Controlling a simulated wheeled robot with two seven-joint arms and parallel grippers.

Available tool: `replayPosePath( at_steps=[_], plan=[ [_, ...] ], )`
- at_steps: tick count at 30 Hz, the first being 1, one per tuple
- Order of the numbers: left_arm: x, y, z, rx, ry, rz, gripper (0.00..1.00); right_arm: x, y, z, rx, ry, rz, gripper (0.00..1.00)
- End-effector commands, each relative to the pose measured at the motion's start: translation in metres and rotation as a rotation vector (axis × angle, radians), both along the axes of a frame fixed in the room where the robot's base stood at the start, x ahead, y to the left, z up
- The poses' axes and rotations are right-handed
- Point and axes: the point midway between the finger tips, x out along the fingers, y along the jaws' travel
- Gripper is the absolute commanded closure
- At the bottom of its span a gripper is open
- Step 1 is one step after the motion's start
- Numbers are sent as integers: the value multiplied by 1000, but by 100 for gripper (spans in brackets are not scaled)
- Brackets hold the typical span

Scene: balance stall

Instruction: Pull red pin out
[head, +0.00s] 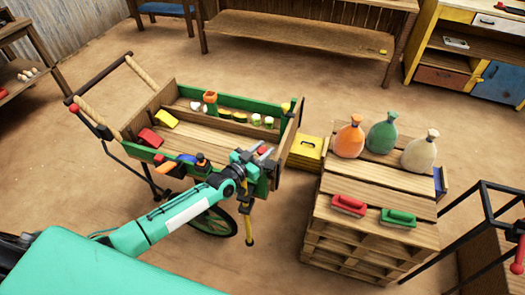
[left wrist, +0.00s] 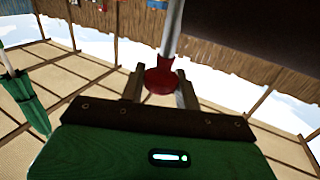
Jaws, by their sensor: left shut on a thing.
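The red pin (head: 263,150) shows as a small red spot at the near right corner of the green-railed wooden cart (head: 235,102). My left gripper (head: 256,155) reaches this corner from the lower left and is shut on the pin. In the left wrist view, the pin's red knob (left wrist: 160,78) sits between the two grey fingers. My right gripper is not in view.
The cart holds several bottles, jars and coloured blocks. A yellow box (head: 306,152) stands right of the cart. A pallet stack (head: 345,233) carries orange, green and cream sacks and red and green handled blocks.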

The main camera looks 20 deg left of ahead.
Motion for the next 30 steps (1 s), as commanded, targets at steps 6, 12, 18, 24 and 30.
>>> replayPosePath(
  at_steps=[6, 12, 18, 24, 30],
  plan=[
    [1, 0, 6, -2, -8, 0, 100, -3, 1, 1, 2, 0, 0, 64],
    [1, 0, 8, -3, -10, 1, 60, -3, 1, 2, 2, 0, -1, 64],
    [1, 0, 6, -2, -7, 0, 48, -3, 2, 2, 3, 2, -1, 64],
    [-2, 1, 4, -1, -5, 0, 48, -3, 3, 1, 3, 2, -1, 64],
    [-20, 9, 3, -1, -3, 1, 48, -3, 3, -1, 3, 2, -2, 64]
  ],
)
